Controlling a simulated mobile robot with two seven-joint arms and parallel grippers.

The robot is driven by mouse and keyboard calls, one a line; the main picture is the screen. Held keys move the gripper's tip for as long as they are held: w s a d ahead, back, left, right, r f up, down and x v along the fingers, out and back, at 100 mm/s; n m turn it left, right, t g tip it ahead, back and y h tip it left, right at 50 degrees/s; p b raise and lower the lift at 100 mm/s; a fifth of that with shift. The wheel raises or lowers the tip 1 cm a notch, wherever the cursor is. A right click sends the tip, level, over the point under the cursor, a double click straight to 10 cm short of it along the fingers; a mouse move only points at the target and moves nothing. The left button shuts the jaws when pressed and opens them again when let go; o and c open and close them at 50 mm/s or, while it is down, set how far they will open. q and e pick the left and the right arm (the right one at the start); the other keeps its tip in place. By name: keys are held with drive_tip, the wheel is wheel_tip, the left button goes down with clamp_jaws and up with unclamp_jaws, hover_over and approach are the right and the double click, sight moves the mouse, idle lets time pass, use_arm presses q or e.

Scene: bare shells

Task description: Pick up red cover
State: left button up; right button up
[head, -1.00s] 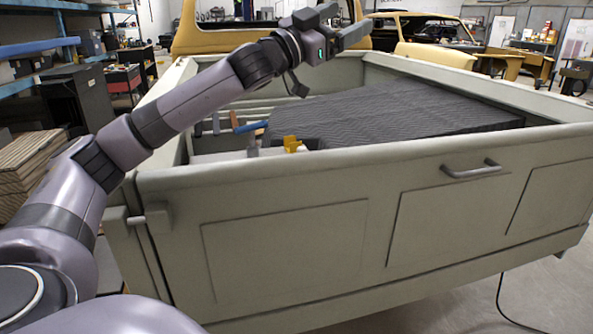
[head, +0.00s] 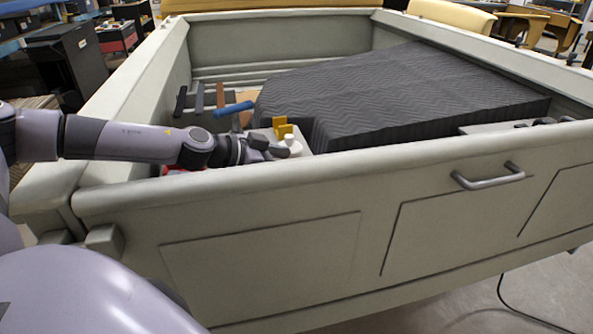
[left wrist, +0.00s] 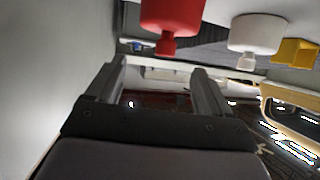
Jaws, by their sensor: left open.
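The red cover (left wrist: 172,14) shows at the top of the left wrist view, a rounded body with a narrow knob. A bit of red (head: 178,170) below my left forearm in the head view is probably the same cover, mostly hidden by the arm and tailgate. My left gripper (left wrist: 157,72) is open and empty, with its two fingers apart and clear of the cover. In the head view the left gripper (head: 271,150) is low inside the truck bed, just behind the tailgate. My right gripper is not in view.
A white cover (left wrist: 255,33) and a yellow block (left wrist: 295,52) are beside the red cover. The tailgate (head: 290,188) stands between me and the bed. A dark ribbed cover (head: 400,95) fills much of the bed. A blue-handled tool (head: 233,109) lies to its left.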

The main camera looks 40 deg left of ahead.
use_arm(q)
drive_tip(key=shift+s+a+f, duration=0.1)
drive_tip(key=shift+s+f, duration=0.05)
drive_tip(key=shift+f, duration=0.2)
drive_tip(key=shift+w+f, duration=0.2)
drive_tip(key=shift+f, duration=0.05)
drive_tip(key=shift+x, duration=3.2)
drive_tip(key=shift+w+r, duration=0.1)
drive_tip(key=c, duration=1.5)
